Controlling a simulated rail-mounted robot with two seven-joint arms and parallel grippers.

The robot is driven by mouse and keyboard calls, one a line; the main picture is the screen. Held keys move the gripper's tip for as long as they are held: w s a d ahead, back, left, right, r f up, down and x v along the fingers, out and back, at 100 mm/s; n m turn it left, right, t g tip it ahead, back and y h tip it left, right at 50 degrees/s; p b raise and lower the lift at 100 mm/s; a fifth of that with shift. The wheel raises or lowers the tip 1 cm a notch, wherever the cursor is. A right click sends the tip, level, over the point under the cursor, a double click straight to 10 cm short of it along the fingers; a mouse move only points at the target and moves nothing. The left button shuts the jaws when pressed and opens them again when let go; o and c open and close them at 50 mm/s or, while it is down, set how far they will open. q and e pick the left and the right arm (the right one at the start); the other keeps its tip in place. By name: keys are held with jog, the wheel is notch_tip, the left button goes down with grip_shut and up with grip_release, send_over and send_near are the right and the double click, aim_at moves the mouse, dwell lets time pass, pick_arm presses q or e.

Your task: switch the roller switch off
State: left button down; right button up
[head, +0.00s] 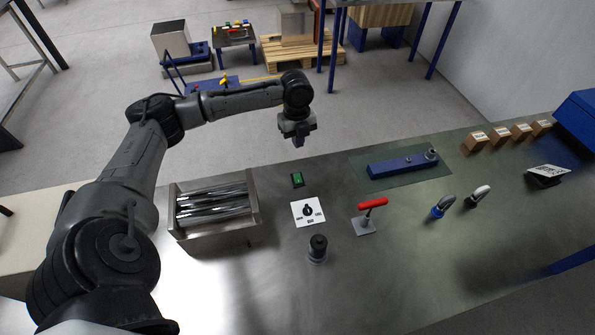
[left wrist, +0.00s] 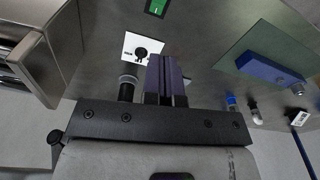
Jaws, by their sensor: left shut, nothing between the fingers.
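A small black switch with a lit green face (head: 297,180) sits on the steel counter, just right of the roller machine (head: 214,207) with its metal rollers. The green switch also shows at the top edge of the left wrist view (left wrist: 157,6). My left gripper (head: 299,142) is shut and empty, above and beyond the green switch in the head view, apart from it. Its dark fingers (left wrist: 166,80) are closed together in the left wrist view. My right gripper is in neither view.
A black dial on a white plate (head: 308,212), a black knob (head: 318,249) and a red-handled lever (head: 371,206) stand near the switch. A blue bar (head: 402,165) lies on a green mat farther right. Small boxes (head: 498,135) line the back right.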

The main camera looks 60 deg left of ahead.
pick_arm(q)
jog(key=shift+s+d+m+h, duration=0.1)
jog(key=shift+d+m+h, duration=0.2)
jog(key=shift+m, duration=0.7)
jog(key=b, duration=0.2)
send_over(298, 177)
jog(key=f, duration=1.2)
jog(key=shift+s+d, duration=0.1)
jog(key=shift+d, duration=0.1)
jog(key=shift+a+f, duration=0.45)
jog(key=shift+f, duration=0.4)
